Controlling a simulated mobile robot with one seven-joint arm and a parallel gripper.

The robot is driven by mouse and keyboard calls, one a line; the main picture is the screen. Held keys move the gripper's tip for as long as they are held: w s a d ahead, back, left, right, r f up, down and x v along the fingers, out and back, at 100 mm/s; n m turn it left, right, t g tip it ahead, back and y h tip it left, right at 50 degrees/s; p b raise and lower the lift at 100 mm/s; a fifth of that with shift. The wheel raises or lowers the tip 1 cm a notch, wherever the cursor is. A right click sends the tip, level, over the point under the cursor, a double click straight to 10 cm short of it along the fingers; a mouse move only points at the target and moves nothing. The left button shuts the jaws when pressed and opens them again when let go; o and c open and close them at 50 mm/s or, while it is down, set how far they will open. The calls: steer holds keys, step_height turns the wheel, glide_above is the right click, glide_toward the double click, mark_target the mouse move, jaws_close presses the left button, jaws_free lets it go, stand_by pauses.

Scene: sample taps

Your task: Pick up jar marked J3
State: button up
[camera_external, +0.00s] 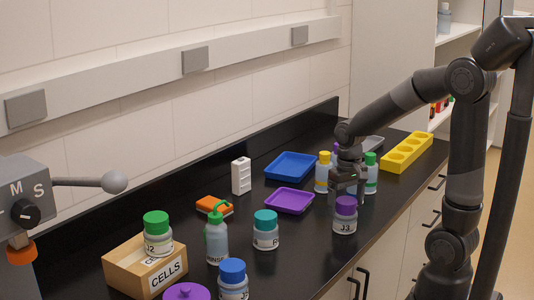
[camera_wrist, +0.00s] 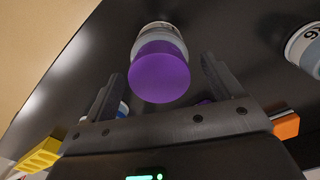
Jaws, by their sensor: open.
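The jar marked J3 (camera_external: 345,216) has a purple lid and a pale body, and stands upright near the front edge of the black counter. In the wrist view its purple lid (camera_wrist: 160,70) lies ahead of and between my fingers. My gripper (camera_external: 348,186) is just above and behind the jar in the external view. It also shows in the wrist view (camera_wrist: 160,75) with its two fingers spread apart. Nothing is held between them, and I see no contact with the jar.
A teal-lidded jar (camera_external: 265,230) stands left of J3. A green-capped bottle (camera_external: 371,172) and a yellow-capped bottle (camera_external: 323,172) stand close to my gripper. Purple (camera_external: 290,201) and blue (camera_external: 290,166) trays lie behind. A yellow rack (camera_external: 407,152) is at the right. The counter's front edge is near J3.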

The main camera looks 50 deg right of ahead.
step_height(320, 180, down, 2)
steer(key=shift+f, duration=0.1)
steer(key=c, duration=1.1)
steer(key=shift+c, duration=0.3)
